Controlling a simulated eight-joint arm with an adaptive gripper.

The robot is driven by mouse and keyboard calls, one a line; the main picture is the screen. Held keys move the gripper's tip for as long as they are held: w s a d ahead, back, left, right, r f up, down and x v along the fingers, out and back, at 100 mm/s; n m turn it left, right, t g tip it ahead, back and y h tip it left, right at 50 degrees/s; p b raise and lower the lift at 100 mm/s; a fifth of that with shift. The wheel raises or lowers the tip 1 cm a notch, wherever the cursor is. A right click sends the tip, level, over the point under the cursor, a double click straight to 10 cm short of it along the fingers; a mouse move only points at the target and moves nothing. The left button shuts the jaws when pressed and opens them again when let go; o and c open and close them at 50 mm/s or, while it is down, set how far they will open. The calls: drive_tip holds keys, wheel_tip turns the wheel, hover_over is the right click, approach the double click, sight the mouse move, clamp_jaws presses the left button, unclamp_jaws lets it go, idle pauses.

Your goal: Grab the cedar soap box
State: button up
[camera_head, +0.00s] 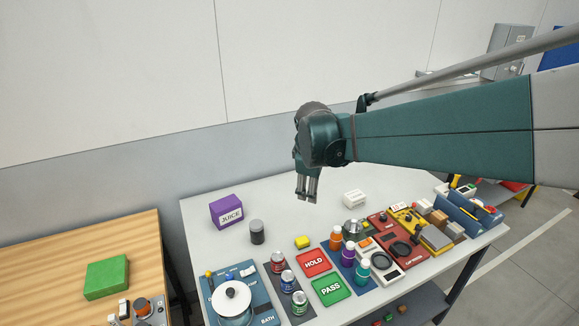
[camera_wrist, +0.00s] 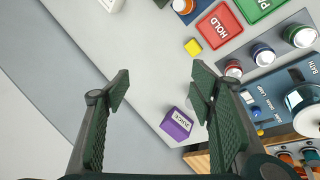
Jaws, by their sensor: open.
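I cannot pick out a box that reads cedar soap. A small white box (camera_head: 355,198) with print too small to read lies on the grey table, to the right of my gripper (camera_head: 307,196). A white box also shows cut off at the top edge of the wrist view (camera_wrist: 111,4). My gripper hangs above the table, fingers down.
Red HOLD (camera_head: 313,263) and green PASS (camera_head: 331,290) pads, bottles and tools crowd the front and right. The table's back middle is mostly clear.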

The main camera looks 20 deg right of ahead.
drive_tip(key=w+d+f+n+g+h, duration=0.1)
drive_tip(key=w+d+f+n, duration=0.1)
drive_tip(key=w+d+f, duration=0.4)
drive_tip(key=w+d+f+n+g, duration=0.1)
drive_tip(key=w+d+f+n, duration=0.2)
drive_tip(key=d, duration=0.5)
drive_tip(key=n+g, duration=0.2)
drive_tip(key=n, duration=0.2)
approach(354, 195)
wheel_tip(354, 195, down, 3)
drive_tip(key=shift+d+r+h, duration=0.1)
drive_tip(key=shift+d+h, duration=0.1)
drive_tip(key=shift+h, duration=0.1)
drive_tip(key=shift+d+f+n, duration=0.3)
drive_tip(key=shift+d+f, duration=0.05)
drive_tip(key=shift+f, duration=0.1)
drive_tip(key=shift+f, duration=0.1)
drive_tip(key=shift+x, duration=1.2)
drive_tip(key=shift+x, duration=2.55)
